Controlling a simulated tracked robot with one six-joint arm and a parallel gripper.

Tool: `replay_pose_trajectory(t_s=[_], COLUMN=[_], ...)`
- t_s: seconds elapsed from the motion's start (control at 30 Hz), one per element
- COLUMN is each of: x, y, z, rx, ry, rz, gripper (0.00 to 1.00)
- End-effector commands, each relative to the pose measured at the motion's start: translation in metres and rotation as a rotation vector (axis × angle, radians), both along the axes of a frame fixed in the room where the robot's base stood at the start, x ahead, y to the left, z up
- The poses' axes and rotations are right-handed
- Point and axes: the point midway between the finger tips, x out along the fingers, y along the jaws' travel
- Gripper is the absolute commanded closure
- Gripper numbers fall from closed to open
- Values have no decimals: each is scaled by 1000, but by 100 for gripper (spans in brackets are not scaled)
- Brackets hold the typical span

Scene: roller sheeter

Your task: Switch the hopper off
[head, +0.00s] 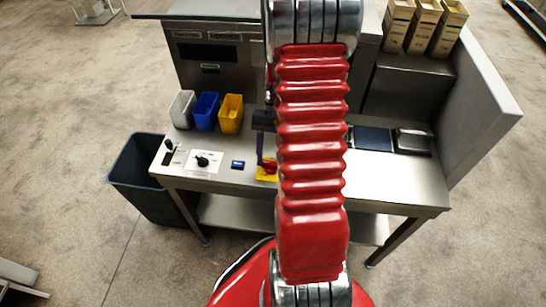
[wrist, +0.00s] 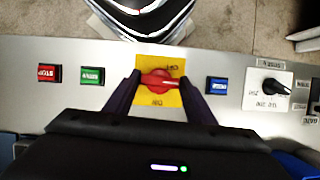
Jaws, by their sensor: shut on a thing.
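A red rotary switch knob (wrist: 158,80) sits on a yellow plate (wrist: 172,103) in the wrist view. Its handle lies roughly crosswise, with a white mark towards the right. Small lettering stands above and below the knob, hard to read. My gripper (wrist: 160,79) is shut on the knob, one dark finger at each end of the handle. In the head view the yellow plate (head: 266,175) shows at the panel's front edge beside my red arm, which hides part of it.
In the wrist view, a red button (wrist: 49,73) and a green button (wrist: 92,76) are left of the switch; a blue button (wrist: 216,86) and a black dial (wrist: 270,88) are right. Small bins (head: 206,111) stand behind the panel; a dark waste bin (head: 145,180) is at left.

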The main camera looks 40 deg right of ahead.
Motion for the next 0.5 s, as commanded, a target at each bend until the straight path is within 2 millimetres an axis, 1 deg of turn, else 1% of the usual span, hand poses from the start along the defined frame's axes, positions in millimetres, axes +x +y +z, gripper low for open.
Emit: replay_pose_trajectory(t_s=[0.03, 0.23, 0.5], x=[5, 6, 6], y=[-2, -2, -2], z=[1, 2, 2], rx=[-9, -9, -9], ry=[-12, -13, -14], rz=[17, 64, 72], gripper=[72, 72, 72])
